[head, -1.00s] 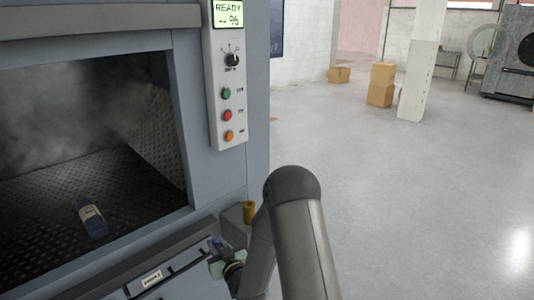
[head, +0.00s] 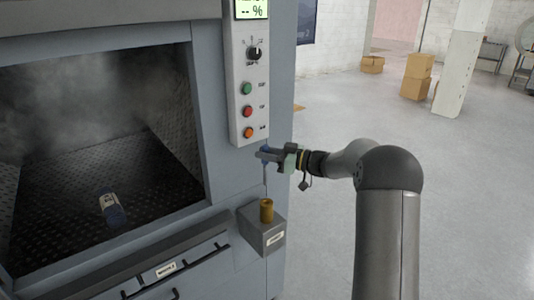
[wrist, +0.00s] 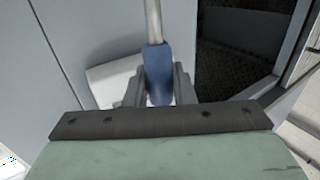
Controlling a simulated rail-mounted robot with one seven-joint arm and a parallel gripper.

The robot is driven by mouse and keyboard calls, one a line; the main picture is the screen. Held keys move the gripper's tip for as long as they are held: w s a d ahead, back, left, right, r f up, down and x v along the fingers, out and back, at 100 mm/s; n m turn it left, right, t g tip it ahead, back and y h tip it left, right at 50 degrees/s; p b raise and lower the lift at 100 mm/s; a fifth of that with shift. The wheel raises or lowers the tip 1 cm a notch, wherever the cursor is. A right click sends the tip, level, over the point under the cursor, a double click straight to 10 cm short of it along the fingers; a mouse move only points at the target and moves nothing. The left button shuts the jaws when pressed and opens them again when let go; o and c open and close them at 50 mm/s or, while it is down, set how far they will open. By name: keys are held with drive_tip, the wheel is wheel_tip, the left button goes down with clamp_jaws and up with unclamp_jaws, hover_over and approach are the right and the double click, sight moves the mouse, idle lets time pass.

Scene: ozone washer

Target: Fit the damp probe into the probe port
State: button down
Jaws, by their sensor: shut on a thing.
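My gripper (head: 264,155) is shut on the blue handle of the damp probe (head: 266,149) in the head view. The probe hangs roughly upright, its thin grey rod pointing down. In the head view the rod's lower end appears just above the brass-coloured probe port (head: 266,211), with a visible gap. The port stands on a grey block at the washer's front corner. In the wrist view the blue handle (wrist: 157,75) sits between the fingers of my gripper (wrist: 157,85), and the pale rod runs to the top edge. The rod's tip is out of that view.
The grey block (head: 262,235) juts from the washer below the control panel (head: 248,95). The open chamber (head: 60,220) at left holds haze and a blue-and-white bottle-like object (head: 111,208). A handled drawer front (head: 195,262) lies below. Open floor (head: 400,120) spreads to the right.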

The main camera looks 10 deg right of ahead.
drive_tip(key=shift+s+d+p, duration=0.1)
drive_tip(key=shift+p, duration=0.2)
wheel_tip(320, 180, down, 6)
drive_tip(key=b, duration=0.3)
wheel_tip(320, 180, down, 9)
drive_tip(key=b, duration=0.4)
drive_tip(key=shift+r+b, duration=0.15)
drive_tip(key=shift+b, duration=0.2)
idle(4.6)
drive_tip(key=c, duration=1.1)
unclamp_jaws()
drive_tip(key=shift+c, duration=0.2)
drive_tip(key=shift+d, duration=0.1)
drive_tip(key=b+v, duration=0.3)
drive_tip(key=v, duration=1.4)
